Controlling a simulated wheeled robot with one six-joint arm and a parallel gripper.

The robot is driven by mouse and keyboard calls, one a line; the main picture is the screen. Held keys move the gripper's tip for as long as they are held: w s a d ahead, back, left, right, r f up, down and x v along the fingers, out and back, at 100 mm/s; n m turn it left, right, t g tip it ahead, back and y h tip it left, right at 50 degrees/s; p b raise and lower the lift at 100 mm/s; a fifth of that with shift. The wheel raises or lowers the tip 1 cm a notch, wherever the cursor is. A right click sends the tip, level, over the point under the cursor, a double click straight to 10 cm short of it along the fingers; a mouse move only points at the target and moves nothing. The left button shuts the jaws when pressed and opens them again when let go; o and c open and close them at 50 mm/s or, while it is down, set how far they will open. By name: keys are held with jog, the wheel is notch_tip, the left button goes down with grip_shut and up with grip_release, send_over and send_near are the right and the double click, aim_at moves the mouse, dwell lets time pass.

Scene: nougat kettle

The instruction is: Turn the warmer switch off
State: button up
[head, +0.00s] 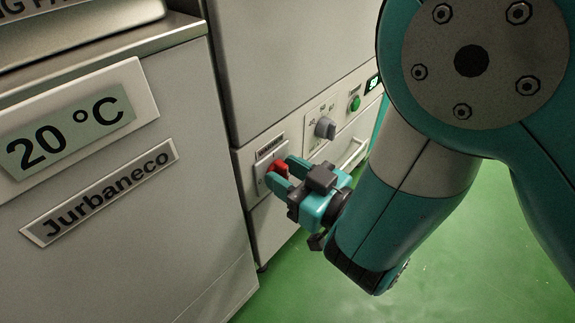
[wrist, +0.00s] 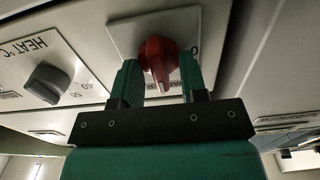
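The warmer switch (head: 278,169) is a red knob on a light plate on the front of the grey machine. My gripper (head: 284,176) is at the switch, with its teal fingers pointing at the panel. In the wrist view the red switch (wrist: 157,62) lies between the two fingers of my gripper (wrist: 160,80). A narrow gap seems to show on the left side of the knob; on the right the finger is close to it. I cannot tell whether either finger touches it. The label beside the switch is partly hidden by a finger.
A grey heat dial (head: 325,128) and a green button (head: 354,103) sit right of the switch on the panel. A handle (head: 353,154) juts out below them. A cabinet with a 20 °C display (head: 68,132) stands at left. The green floor (head: 440,250) is clear.

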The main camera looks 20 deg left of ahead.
grip_shut()
jog(key=shift+n, duration=0.4)
jog(key=n+p, duration=0.1)
jog(key=n, duration=0.2)
jog(key=shift+s+n, duration=0.1)
jog(key=shift+n, duration=0.3)
jog(key=n, duration=0.4)
jog(key=shift+s+f, duration=0.1)
jog(key=n, duration=0.4)
jog(key=shift+f+n, duration=0.1)
jog(key=shift+n, duration=0.3)
jog(key=shift+a+f+n+b, duration=0.1)
jog(key=shift+n+b, duration=0.8)
jog(key=shift+n, duration=1.4)
grip_release()
